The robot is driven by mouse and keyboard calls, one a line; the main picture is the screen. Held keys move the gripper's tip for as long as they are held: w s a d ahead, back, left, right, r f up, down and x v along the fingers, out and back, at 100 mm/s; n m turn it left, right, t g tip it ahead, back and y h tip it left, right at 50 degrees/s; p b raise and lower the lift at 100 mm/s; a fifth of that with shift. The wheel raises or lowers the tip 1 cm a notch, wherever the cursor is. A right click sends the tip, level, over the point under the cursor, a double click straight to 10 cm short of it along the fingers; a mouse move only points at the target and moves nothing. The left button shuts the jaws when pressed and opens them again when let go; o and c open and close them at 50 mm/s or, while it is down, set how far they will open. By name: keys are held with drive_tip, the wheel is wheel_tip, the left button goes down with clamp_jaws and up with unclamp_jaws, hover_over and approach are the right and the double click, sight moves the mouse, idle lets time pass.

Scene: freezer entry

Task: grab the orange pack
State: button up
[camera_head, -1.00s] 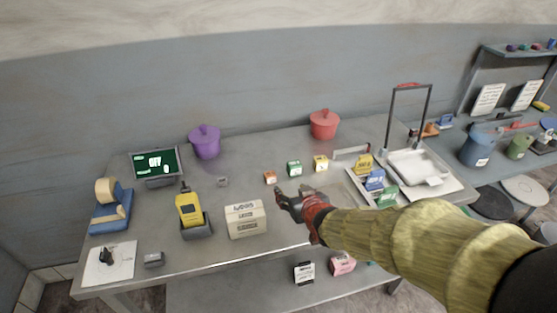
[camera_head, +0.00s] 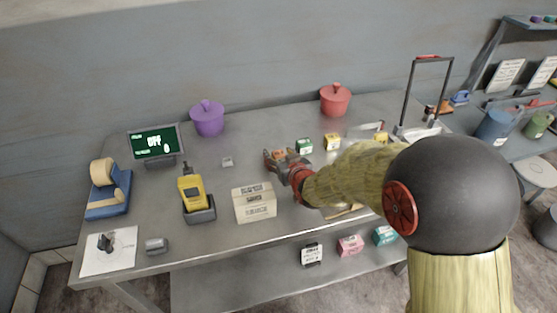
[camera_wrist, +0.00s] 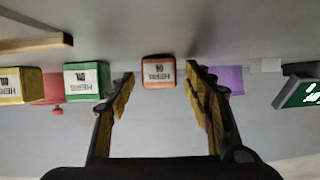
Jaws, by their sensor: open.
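The orange pack (camera_wrist: 158,72) is a small box with a white label, standing on the metal table. In the wrist view it sits centred beyond and between the two open fingers of my gripper (camera_wrist: 160,95), with nothing held. In the head view my gripper (camera_head: 276,160) is low over the table at the pack, and its fingers partly hide the orange pack (camera_head: 279,153). I cannot tell whether a finger touches it.
A green pack (camera_head: 304,146) and a yellow pack (camera_head: 332,141) stand right of the orange one. A purple pot (camera_head: 207,119) and a red pot (camera_head: 335,100) stand behind.

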drive_tip(key=shift+w, duration=0.1)
drive_tip(key=shift+c, duration=1.2)
drive_tip(key=c, duration=1)
